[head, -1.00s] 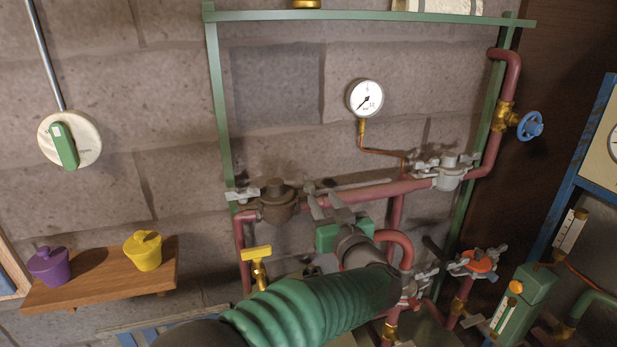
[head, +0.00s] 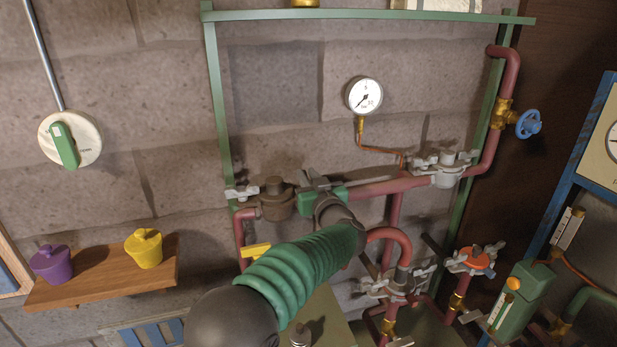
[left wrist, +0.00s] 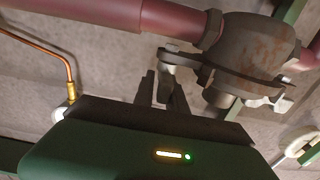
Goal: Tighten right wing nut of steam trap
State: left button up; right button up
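The rusty brown steam trap (head: 277,203) sits on the red pipe below the gauge, with a wing nut (head: 240,193) at its left. In the left wrist view, the trap (left wrist: 250,52) is at upper right, with its right wing nut (left wrist: 169,58) on the near lug. My left gripper (head: 317,181) is just right of the trap and hides this nut in the head view. In the left wrist view, its two dark fingers (left wrist: 162,88) stand apart, one on each side of the light metal of the nut; contact is not clear. My right gripper is not in view.
A grey trap-like fitting (head: 447,170) with wing nuts sits farther right on the pipe. A pressure gauge (head: 364,96) and its copper tube are above. A yellow-handled valve (head: 255,251) is close beside my left forearm. A shelf (head: 105,277) holds two pots at left.

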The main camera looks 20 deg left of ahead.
pick_arm(q)
grip_shut()
jog(key=shift+a, duration=0.15)
jog(key=shift+s+f+m+t+h+b, duration=0.1)
jog(key=shift+m+t+h+b, duration=0.25)
jog(key=shift+h+b, duration=0.2)
jog(key=m+t+h+b, duration=0.1)
jog(key=m+h+b, duration=0.1)
jog(key=b, duration=0.2)
jog(key=f+m+t+h+b, duration=0.1)
jog(key=m+h+b, duration=0.1)
jog(key=b, duration=0.3)
jog(key=shift+a+h, duration=0.1)
jog(key=shift+h, duration=0.65)
jog(key=m+h+b, duration=0.1)
jog(key=b, duration=0.3)
jog(key=h+b, duration=0.2)
jog(key=b, duration=0.2)
jog(key=m+h+b, duration=0.1)
jog(key=b, duration=0.3)
jog(key=shift+r+m, duration=0.25)
jog(key=shift+m, duration=0.1)
jog(key=shift+r+h+b, duration=0.2)
jog(key=shift+h+b, duration=0.1)
jog(key=shift+r, duration=0.2)
